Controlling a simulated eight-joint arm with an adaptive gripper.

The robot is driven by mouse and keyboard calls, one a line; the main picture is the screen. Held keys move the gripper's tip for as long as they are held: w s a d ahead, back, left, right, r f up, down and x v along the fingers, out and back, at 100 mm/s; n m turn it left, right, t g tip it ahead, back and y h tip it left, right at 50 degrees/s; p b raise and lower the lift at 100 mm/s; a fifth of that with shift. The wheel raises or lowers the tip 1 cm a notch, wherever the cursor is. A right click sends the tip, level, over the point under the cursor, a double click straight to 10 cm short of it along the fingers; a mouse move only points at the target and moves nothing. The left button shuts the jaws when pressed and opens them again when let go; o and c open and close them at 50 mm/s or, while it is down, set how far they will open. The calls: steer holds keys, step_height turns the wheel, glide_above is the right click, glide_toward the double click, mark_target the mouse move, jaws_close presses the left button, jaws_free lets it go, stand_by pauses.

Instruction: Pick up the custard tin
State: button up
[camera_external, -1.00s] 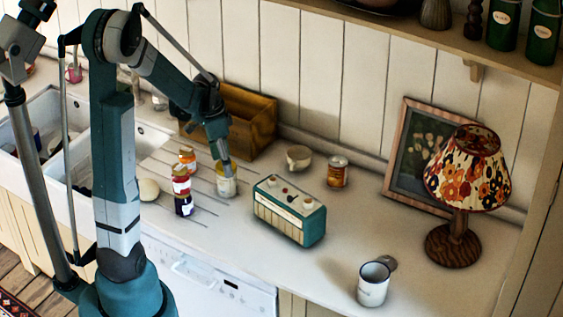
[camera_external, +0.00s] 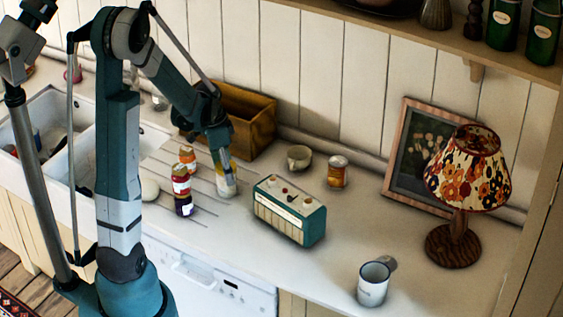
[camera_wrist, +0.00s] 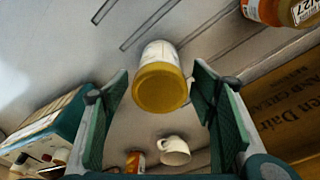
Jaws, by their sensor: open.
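No label reading "custard" is legible. A small pale container with a yellow top (camera_external: 226,186) stands on the ribbed drainer part of the counter. It shows in the wrist view (camera_wrist: 160,90) between and a little beyond my fingertips, with gaps at both sides. My gripper (camera_external: 221,160) is open and empty, close over it in the outside view, where the fingers hide part of it. An orange-labelled tin (camera_external: 337,171) stands farther right near the wall. It also shows in the wrist view (camera_wrist: 135,162), at the bottom edge.
Several jars (camera_external: 183,186) stand close left of the container. A wooden crate (camera_external: 250,125) is behind it, and a green radio (camera_external: 289,214) is at its right. A small white cup (camera_external: 299,158) stands behind the radio. A mug (camera_external: 373,285) and lamp (camera_external: 455,245) are farther right.

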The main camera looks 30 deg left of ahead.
steer(key=shift+f, duration=0.2)
stand_by(0.3)
steer(key=shift+w+d+f, duration=0.1)
steer(key=shift+f, duration=0.7)
steer(key=shift+w+d+f, duration=0.15)
steer(key=shift+f, duration=0.7)
steer(key=shift+w+d+f, duration=0.1)
steer(key=shift+f, duration=0.7)
steer(key=c, duration=1.1)
steer(key=shift+r, duration=0.1)
steer(key=shift+r, duration=4.9)
